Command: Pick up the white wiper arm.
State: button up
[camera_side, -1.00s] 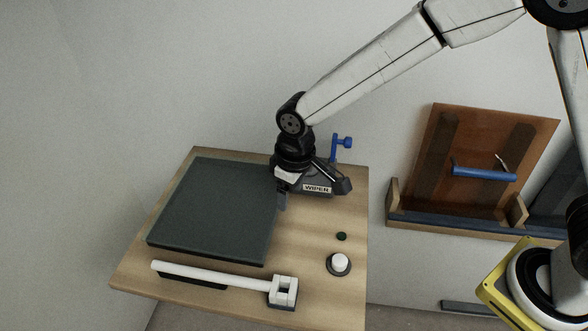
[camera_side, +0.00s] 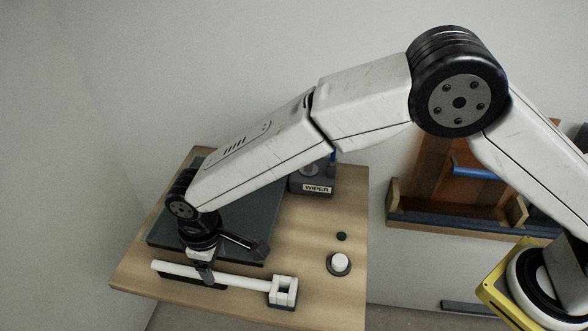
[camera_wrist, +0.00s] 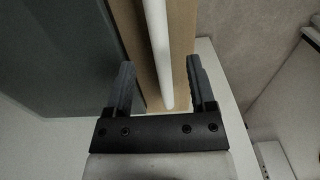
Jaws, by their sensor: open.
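The white wiper arm (camera_side: 232,278) lies along the front of the wooden bench, with a square white block (camera_side: 283,290) at its right end. My gripper (camera_side: 207,276) is over the rod's left part. In the wrist view my gripper (camera_wrist: 160,85) is open, and the white rod (camera_wrist: 159,50) runs between its two fingers, closer to the right one. I cannot tell whether the fingers reach down to the rod's height.
A dark glass panel (camera_side: 262,215) lies just behind the rod. A grey block labelled WIPER (camera_side: 317,188) stands at the back right. A white knob (camera_side: 340,262) and a small dark button (camera_side: 341,236) sit on the bench (camera_side: 310,235) at the right.

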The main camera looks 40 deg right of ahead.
aim_at(218, 275)
jog(key=shift+f, duration=3.5)
grip_shut()
